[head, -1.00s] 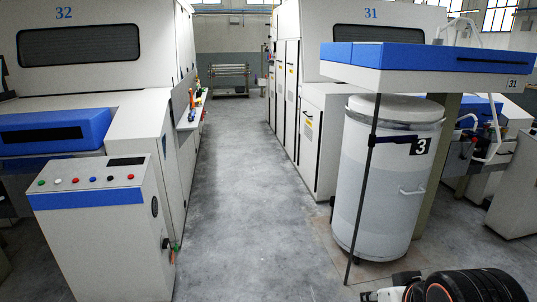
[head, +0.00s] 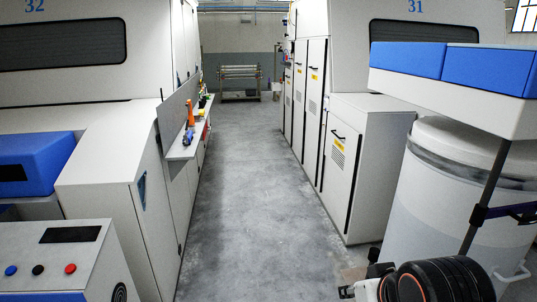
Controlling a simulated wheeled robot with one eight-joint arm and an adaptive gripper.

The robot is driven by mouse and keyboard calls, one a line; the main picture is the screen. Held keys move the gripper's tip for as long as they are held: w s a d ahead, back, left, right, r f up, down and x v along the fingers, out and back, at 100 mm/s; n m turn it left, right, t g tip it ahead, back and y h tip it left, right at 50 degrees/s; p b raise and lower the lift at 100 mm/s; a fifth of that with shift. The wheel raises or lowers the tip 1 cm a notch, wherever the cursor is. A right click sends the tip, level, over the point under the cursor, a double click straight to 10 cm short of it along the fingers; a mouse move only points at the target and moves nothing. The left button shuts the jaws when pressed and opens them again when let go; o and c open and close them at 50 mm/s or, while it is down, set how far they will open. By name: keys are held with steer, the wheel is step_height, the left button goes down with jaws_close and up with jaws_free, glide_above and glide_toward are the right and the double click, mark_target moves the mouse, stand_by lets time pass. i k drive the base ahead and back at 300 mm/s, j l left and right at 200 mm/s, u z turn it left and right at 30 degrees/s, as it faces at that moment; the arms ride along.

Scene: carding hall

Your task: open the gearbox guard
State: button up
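Machine 31 (head: 440,75) stands on the right and machine 32 (head: 60,75) on the left. Along machine 31's aisle side, a low white cabinet door (head: 338,185) has a black handle, a yellow label and vent slots; it looks shut. Taller panels (head: 313,115) with similar handles and yellow labels stand beyond it, also shut. I cannot tell which of these is the gearbox guard. My gripper (head: 347,292) shows only in part at the bottom edge, right of centre, well short of the doors. Its fingers are too cut off to read.
A clear concrete aisle (head: 235,200) runs between the machines. A white can (head: 425,215) and a dark post (head: 487,195) stand close on the right. A control console (head: 60,255) is near left. A shelf with tools (head: 183,150) juts from the left machine; a rack (head: 240,80) stands far back.

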mark_target(341, 142)
steer(key=i, duration=1.05)
steer(key=i+j+z, duration=0.15)
steer(key=i, duration=0.85)
